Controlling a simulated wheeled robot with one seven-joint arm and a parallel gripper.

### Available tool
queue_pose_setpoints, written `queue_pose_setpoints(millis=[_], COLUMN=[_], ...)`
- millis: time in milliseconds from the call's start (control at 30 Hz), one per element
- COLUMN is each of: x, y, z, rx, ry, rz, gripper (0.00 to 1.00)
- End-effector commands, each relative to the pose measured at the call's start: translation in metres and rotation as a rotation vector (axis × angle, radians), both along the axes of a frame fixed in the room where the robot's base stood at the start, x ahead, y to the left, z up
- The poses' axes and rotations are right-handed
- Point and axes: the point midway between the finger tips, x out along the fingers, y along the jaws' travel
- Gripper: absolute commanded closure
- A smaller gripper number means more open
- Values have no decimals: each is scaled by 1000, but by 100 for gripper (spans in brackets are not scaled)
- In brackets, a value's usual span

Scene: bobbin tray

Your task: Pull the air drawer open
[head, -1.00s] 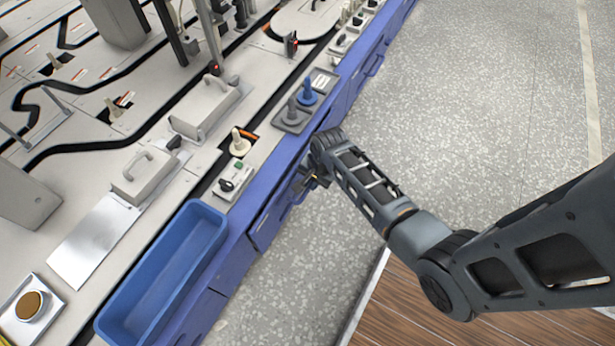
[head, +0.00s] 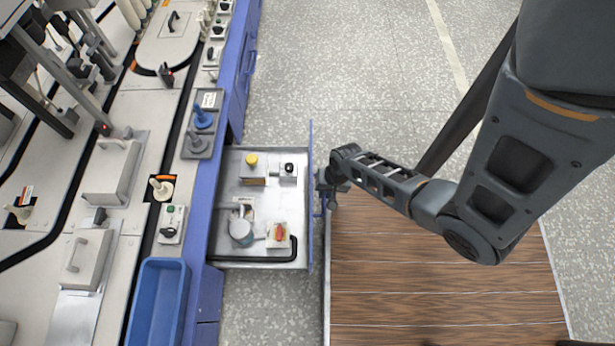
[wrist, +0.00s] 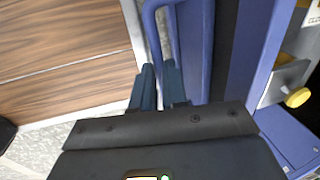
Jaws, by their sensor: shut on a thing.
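The air drawer (head: 310,145) stands pulled out from the blue bench front in the head view, with its inside showing. My gripper (head: 327,188) is at the outer face of the drawer front. In the wrist view my gripper (wrist: 158,88) has its fingers closed on the blue drawer handle (wrist: 176,45), a loop on the blue front panel. The exact contact is partly hidden between the fingers.
A blue bin (head: 157,300) sits on the bench edge left of the drawer. Knobs, switches and lidded covers line the bench top. A wooden platform (head: 430,290) lies right of the drawer front, close to it. Speckled floor (head: 340,80) is clear beyond.

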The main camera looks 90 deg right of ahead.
Motion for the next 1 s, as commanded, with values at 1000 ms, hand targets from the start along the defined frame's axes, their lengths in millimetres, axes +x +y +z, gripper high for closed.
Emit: queue_pose_setpoints(millis=[1000], x=[-13], y=[0], z=[0], rx=[1], ry=[0], rz=[0], gripper=[62])
